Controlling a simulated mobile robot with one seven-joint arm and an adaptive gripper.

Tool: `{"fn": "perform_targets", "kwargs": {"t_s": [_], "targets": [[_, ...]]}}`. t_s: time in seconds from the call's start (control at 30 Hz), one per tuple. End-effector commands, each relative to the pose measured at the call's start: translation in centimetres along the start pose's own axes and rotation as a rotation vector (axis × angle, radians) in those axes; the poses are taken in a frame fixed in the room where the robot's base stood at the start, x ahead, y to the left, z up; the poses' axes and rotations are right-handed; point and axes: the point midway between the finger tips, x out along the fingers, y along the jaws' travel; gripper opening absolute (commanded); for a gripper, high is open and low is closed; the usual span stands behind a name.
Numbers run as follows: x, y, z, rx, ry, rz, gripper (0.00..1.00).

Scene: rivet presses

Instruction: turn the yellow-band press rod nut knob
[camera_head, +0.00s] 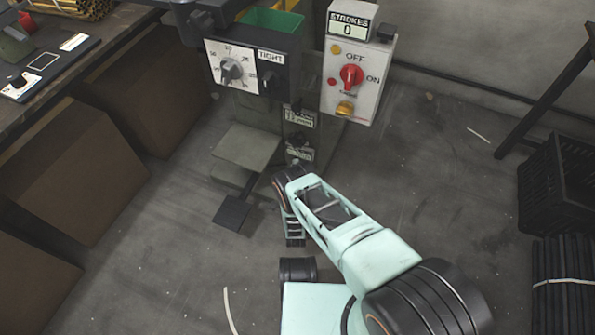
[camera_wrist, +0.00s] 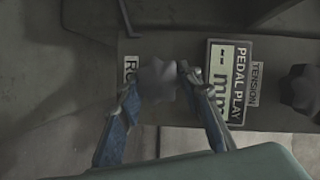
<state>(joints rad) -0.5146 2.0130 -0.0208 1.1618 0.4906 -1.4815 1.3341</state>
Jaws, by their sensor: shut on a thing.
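The rod nut knob (camera_wrist: 157,78) is a dark grey lobed knob on the press column, in the middle of the wrist view. My gripper (camera_wrist: 159,82) has its two blue fingers on either side of it and is shut on it. A partly covered label reading "RO" (camera_wrist: 131,70) sits just left of the knob. In the head view the press (camera_head: 247,145) stands at top centre, with my pale green arm reaching its lower column. My fingertips and the knob cannot be made out clearly there. I see no yellow band on the press.
A second dark knob (camera_wrist: 300,90) sits by the "TENSION" label, right of the "PEDAL PLAY" plate (camera_wrist: 228,80). Above are a "TIGHT" dial panel (camera_head: 245,70) and a red ON/OFF switch (camera_head: 351,76). Cardboard boxes (camera_head: 80,180) stand left; a black crate (camera_head: 556,185) stands right.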

Motion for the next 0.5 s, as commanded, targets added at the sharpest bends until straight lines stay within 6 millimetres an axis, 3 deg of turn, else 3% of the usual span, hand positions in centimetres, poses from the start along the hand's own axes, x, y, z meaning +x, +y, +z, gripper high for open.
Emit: {"fn": "perform_targets", "kwargs": {"t_s": [0.5], "targets": [[0.01,0.03,0.06,0.100,-0.001,-0.042,0.09]]}}
